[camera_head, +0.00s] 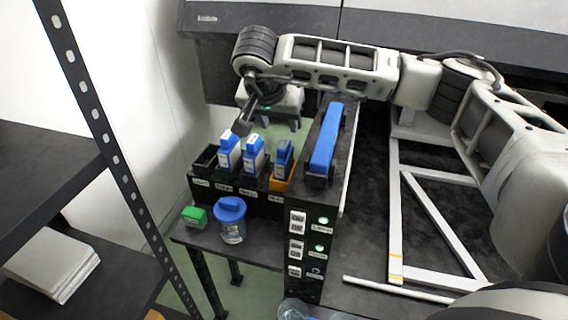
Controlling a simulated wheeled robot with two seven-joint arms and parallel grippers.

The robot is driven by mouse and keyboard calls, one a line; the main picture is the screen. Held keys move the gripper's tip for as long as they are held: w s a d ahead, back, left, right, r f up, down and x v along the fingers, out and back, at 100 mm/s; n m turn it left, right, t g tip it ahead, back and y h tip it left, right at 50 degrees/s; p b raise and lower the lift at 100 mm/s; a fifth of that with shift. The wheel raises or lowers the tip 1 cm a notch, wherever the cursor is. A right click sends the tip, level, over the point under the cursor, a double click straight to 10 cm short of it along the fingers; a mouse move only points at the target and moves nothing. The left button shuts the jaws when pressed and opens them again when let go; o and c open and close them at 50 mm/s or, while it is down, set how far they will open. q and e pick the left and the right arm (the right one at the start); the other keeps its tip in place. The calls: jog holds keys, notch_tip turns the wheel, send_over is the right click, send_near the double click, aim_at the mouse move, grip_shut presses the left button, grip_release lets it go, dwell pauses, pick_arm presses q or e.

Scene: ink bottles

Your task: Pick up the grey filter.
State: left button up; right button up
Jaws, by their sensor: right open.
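I cannot clearly pick out a grey filter in the head view. My right arm reaches in from the right across the top, and my right gripper (245,124) points down above the back of the black rack (262,204). It is open, close to the top of a white bottle with a blue label (229,152); I cannot tell whether they touch. A similar bottle (253,155) stands to its right, and a darker blue one (284,158) further right. A long blue block (326,138) lies on top of the black tower (308,222). My left gripper is out of view.
A clear jar with a blue lid (231,222) and a green block (194,216) stand on the small dark table (255,250) before the rack. A perforated shelf post (110,150) rises at left. A white metal frame (432,208) lies right of the tower.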

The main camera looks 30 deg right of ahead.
aim_at(284, 144)
jog(key=x, duration=1)
jog(key=shift+w+a+p, duration=0.15)
jog(key=shift+w+p, duration=0.05)
jog(key=shift+p, duration=0.15)
grip_shut()
